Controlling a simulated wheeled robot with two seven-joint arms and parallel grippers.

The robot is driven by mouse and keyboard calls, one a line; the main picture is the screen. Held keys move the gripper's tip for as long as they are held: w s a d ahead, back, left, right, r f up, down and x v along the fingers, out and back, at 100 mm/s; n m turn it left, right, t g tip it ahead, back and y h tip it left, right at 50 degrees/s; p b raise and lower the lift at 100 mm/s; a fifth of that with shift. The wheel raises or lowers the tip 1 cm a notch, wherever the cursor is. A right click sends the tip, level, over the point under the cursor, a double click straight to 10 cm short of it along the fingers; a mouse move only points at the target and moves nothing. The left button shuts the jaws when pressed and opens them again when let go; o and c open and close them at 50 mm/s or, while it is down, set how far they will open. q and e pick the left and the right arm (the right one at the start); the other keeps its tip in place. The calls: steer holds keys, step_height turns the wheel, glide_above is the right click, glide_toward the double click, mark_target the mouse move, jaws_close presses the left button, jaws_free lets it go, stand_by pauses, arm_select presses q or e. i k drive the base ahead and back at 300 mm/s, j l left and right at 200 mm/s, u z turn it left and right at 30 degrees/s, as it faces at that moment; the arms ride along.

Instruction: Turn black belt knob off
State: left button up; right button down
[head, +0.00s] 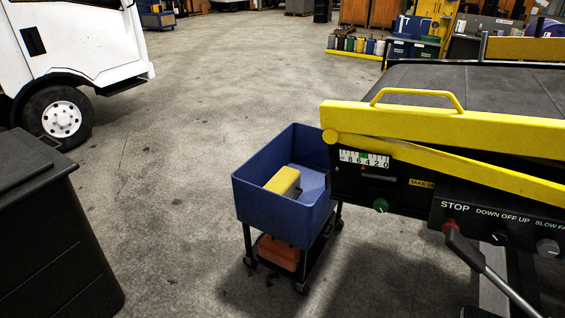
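The belt loader's dark control panel (470,212) is at the right edge of the head view. A small black knob (498,239) sits under the label "DOWN OFF UP"; its pointer direction is too small to tell. A grey knob (547,247) is to its right, under a label starting "SLOW FA" that the picture edge cuts off. A red stop button (449,224) is under "STOP", partly behind a lever. A green knob (380,205) is on the lower left face. Neither of my grippers is in view.
A dark-handled lever (463,248) with a grey rod stands before the panel. A blue bin cart (270,217) holding a yellow item is left of the loader. A black cabinet (60,240) and white truck (75,45) are at left. Open floor lies between.

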mark_target(496, 237)
steer(key=z, duration=1.45)
